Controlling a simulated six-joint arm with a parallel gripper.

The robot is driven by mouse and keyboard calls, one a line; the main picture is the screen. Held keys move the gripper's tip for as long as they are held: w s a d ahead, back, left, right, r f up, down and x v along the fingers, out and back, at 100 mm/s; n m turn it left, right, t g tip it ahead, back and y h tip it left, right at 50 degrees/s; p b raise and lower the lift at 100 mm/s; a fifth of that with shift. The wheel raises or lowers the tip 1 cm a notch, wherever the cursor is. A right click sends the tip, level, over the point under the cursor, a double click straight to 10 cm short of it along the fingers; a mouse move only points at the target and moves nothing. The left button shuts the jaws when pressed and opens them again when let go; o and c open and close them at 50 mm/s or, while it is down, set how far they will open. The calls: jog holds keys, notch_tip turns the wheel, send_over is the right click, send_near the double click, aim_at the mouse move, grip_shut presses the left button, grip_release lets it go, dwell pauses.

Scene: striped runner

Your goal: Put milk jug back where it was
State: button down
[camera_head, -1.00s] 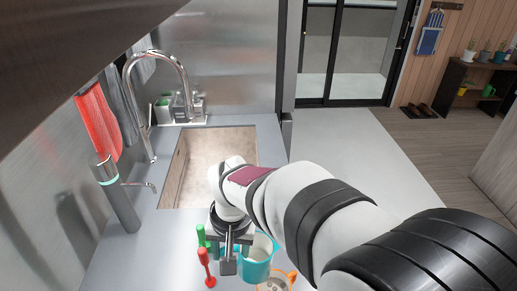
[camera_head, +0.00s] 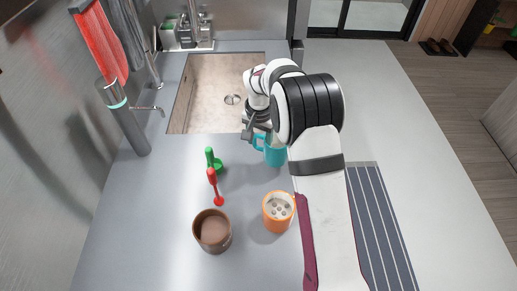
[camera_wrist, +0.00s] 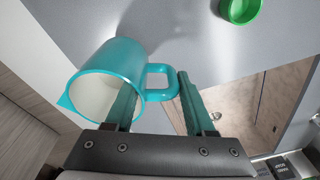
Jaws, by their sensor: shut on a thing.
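The milk jug is a teal jug with a pale inside and a spout. In the head view my gripper (camera_head: 257,134) is partly hidden behind my wrist. I cannot tell whether the jug touches the counter. The striped runner (camera_head: 376,225) lies right of my arm.
The sink (camera_head: 208,95) opens behind.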

jog(key=shift+w+a+f, duration=0.1)
jog(key=shift+a+f, duration=0.1)
jog(key=shift+f, duration=0.9)
jog(key=shift+w+a+f, duration=0.1)
jog(key=shift+a+f, duration=0.05)
jog(key=shift+f, duration=0.95)
jog(key=shift+f, duration=0.1)
jog(key=shift+c, duration=1.2)
grip_release()
notch_tip(320, 180, up, 12)
jog(key=s, duration=0.2)
jog(key=s+d+r, duration=0.2)
jog(key=s+r, duration=0.2)
jog(key=s, duration=0.4)
jog(key=s+d+r, duration=0.3)
jog(key=s+r, duration=0.2)
jog(key=s, duration=0.3)
jog(key=s+f+g+y, duration=0.1)
jog(key=s+f, duration=0.1)
jog(key=s, duration=1.7)
jog(key=shift+d+f+y, duration=0.15)
jog(key=shift+d+y, duration=0.15)
jog(key=shift+y, duration=0.1)
